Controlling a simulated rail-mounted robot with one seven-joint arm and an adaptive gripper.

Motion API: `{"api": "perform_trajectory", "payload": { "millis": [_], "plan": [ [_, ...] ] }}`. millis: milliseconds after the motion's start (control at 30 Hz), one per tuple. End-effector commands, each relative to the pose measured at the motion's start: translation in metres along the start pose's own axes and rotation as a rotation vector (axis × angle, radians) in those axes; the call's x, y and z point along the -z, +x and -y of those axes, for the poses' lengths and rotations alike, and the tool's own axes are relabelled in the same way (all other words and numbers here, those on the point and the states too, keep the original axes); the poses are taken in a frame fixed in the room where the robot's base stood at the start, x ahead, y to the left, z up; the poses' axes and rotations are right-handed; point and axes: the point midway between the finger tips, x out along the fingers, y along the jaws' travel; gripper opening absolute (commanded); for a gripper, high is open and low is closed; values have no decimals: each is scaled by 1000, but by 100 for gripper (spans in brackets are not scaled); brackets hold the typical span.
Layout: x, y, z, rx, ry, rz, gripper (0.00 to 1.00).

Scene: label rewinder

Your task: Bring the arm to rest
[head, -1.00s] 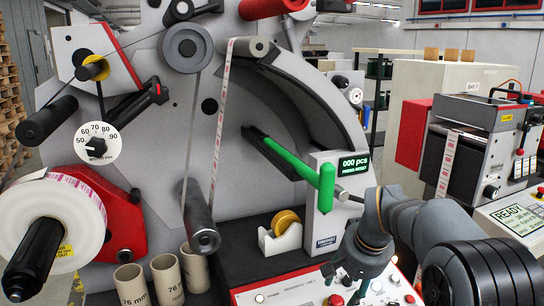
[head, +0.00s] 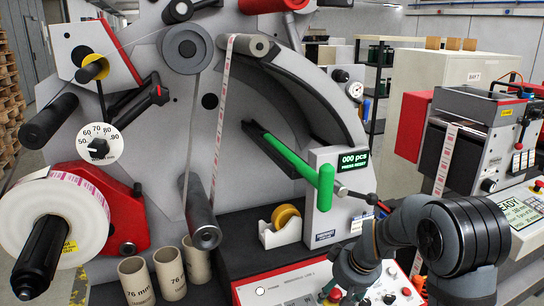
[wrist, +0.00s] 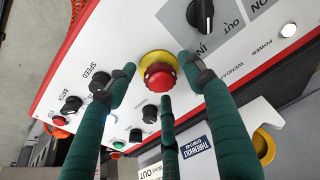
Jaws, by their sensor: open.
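My gripper (wrist: 158,72) shows in the wrist view with three dark green fingers spread apart. It is open with nothing between the fingers. Beyond the fingertips is a red mushroom button (wrist: 160,77) on a yellow collar, on a sloped white and red control panel (wrist: 130,40). I cannot tell the gap between the fingertips and the panel. In the head view my arm (head: 455,235) comes in from the right and bends down over the panel's right part. My fingers are not clear there. The same red button (head: 334,294) shows at the bottom edge.
The rewinder (head: 290,85) fills the left and middle. Its green-handled lever (head: 326,187) and counter display (head: 353,161) stand close to my arm. A tape dispenser (head: 281,232) and cardboard cores (head: 170,272) sit on the dark shelf. A label printer (head: 465,140) stands at right.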

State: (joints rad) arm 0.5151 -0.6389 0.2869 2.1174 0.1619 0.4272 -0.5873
Motion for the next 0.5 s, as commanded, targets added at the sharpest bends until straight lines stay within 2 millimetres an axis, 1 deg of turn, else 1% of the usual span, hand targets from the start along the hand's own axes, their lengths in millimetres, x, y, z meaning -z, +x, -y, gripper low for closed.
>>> {"api": "perform_trajectory", "payload": {
  "millis": [100, 300, 400, 500],
  "plan": [
    [3, -24, 0, 1, -20, -8, 52],
    [2, -57, 0, 2, -19, -5, 52],
    [2, -67, 0, 2, -18, -4, 52],
    [1, -73, 0, 2, -17, -2, 52]
  ]
}}
